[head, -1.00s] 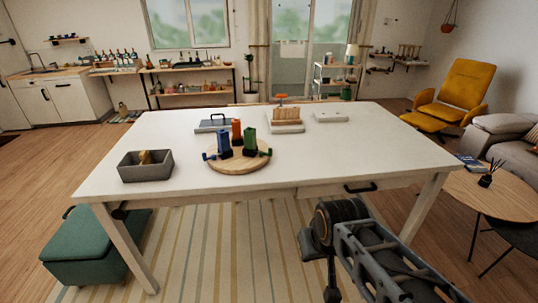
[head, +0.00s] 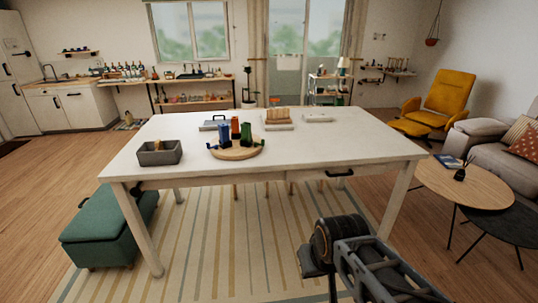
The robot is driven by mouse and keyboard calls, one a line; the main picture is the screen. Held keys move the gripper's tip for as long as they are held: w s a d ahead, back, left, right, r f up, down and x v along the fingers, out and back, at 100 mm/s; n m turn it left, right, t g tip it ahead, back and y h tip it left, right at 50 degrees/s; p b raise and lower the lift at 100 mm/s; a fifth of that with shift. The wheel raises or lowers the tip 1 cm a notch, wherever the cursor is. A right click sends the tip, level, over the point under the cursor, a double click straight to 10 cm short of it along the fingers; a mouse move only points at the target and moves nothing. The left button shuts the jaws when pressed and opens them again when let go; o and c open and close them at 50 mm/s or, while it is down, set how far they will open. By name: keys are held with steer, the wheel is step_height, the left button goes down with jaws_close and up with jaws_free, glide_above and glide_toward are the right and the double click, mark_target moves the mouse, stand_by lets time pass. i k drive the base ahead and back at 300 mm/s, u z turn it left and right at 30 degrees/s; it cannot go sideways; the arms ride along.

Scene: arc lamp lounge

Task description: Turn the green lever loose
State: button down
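The green lever (head: 246,131) stands upright on a round wooden board (head: 236,154) on the white table (head: 310,150). A small green arm seems to stick out at its right side, near the board. A blue lever (head: 222,136) stands to its left, and an orange one (head: 235,126) stands behind, between the two. My arm shows at the lower right, in front of the table and well away from the board. My gripper itself cannot be made out in this view.
A grey open box (head: 160,153) stands left of the board. A grey-handled case (head: 214,124), a wooden rack (head: 279,117) and a pale block (head: 317,117) stand behind. A green bench (head: 108,228) is at the table's left. A round coffee table (head: 463,183) is at the right.

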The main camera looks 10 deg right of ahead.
mark_target(256, 143)
steer(key=k, duration=0.55)
steer(key=u, duration=0.5)
steer(key=i, duration=0.7)
steer(key=u, duration=0.7)
steer(key=i, duration=1.85)
steer(key=z, duration=1.5)
steer(key=i, duration=0.55)
steer(key=z, duration=0.55)
